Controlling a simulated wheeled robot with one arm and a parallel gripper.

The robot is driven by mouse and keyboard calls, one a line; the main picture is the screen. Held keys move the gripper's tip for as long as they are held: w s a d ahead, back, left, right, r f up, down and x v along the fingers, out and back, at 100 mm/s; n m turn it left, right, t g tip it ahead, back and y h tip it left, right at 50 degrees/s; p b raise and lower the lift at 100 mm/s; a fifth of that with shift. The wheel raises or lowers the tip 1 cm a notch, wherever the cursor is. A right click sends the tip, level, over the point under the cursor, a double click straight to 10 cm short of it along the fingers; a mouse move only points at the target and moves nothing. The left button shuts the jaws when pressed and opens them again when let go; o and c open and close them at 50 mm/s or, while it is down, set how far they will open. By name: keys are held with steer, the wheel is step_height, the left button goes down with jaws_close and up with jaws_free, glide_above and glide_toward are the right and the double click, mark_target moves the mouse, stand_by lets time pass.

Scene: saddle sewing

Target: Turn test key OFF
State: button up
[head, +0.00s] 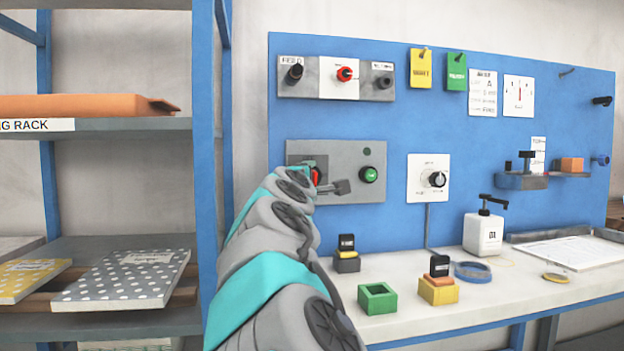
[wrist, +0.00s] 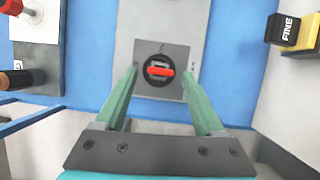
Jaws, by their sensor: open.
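The test key, which I take to be the red-handled rotary switch (wrist: 160,71), sits on a black round base on a grey plate (wrist: 175,30). In the wrist view its red bar lies about level across the picture. In the head view a bit of its red (head: 315,176) shows on the grey panel (head: 345,152), mostly hidden by my arm. My gripper (wrist: 160,73) is open and empty, with one green finger on each side of the switch. I cannot tell whether the fingers touch it. Small marks near the switch are unreadable.
A green button (head: 370,174) is right of the switch on the same panel. A panel with a red knob (head: 345,74) is above. The bench (head: 400,320) below holds stamps, a green box (head: 377,298) and a white bottle (head: 483,234). A shelf rack (head: 205,150) stands left.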

steer(key=shift+s+d, duration=0.25)
steer(key=shift+s, duration=0.55)
steer(key=shift+s+d, duration=0.2)
steer(key=shift+s, duration=0.65)
steer(key=shift+s+d, duration=0.25)
steer(key=shift+s, duration=0.55)
steer(key=m+g+y, duration=0.1)
steer(key=m, duration=0.3)
steer(key=r+m+g+y, duration=0.1)
steer(key=m+g+y, duration=0.1)
steer(key=m, duration=0.3)
steer(key=d+m+g+y, duration=0.1)
steer(key=m+g+y, duration=0.1)
steer(key=m, duration=0.2)
steer(key=shift+w+r+m, duration=0.2)
steer(key=shift+m, duration=0.1)
steer(key=shift+s, duration=0.1)
